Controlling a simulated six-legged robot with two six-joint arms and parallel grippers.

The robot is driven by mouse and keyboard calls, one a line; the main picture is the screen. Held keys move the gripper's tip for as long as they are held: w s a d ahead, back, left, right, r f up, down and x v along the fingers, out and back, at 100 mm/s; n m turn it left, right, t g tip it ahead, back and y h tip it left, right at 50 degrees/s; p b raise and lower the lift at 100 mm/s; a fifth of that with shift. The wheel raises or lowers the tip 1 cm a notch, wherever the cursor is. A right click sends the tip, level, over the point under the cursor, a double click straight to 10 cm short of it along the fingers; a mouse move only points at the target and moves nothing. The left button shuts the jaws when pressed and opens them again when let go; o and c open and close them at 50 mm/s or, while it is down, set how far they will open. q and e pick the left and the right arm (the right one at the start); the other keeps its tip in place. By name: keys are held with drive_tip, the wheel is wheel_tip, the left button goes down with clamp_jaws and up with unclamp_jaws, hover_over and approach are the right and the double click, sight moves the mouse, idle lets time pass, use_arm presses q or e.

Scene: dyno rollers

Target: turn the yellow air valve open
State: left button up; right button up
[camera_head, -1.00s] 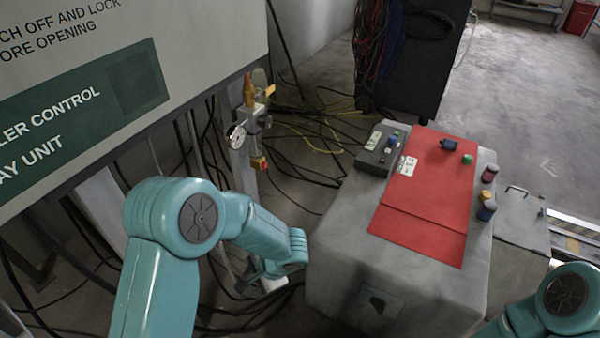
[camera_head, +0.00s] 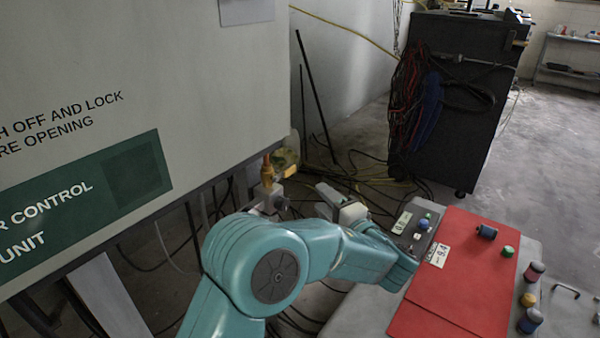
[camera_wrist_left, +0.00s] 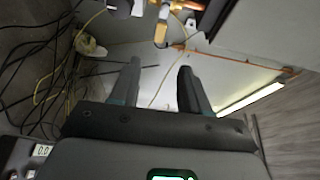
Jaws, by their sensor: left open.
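The yellow air valve handle (camera_head: 290,171) sticks out to the right of a brass-coloured fitting (camera_head: 267,172) at the lower edge of the big grey cabinet. In the left wrist view, a yellow-orange part, apparently the valve handle (camera_wrist_left: 187,5), is at the top edge beside an orange-brass fitting (camera_wrist_left: 160,30). My left gripper (camera_head: 335,203) is to the right of and in front of the valve, apart from it. The left wrist view shows its two fingers (camera_wrist_left: 158,70) spread with nothing between them. My arm hides the lower pipework and the gauge. My right gripper is not in view.
The grey cabinet (camera_head: 150,80) with a green label fills the left. A grey console (camera_head: 365,315) with a red top panel (camera_head: 465,270) and knobs stands at the right. Cables (camera_head: 375,180) lie on the floor. A black cabinet (camera_head: 460,110) stands behind.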

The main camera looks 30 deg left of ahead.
sight(291, 171)
use_arm(q)
drive_tip(key=x, duration=1.3)
drive_tip(key=shift+a, duration=0.3)
clamp_jaws()
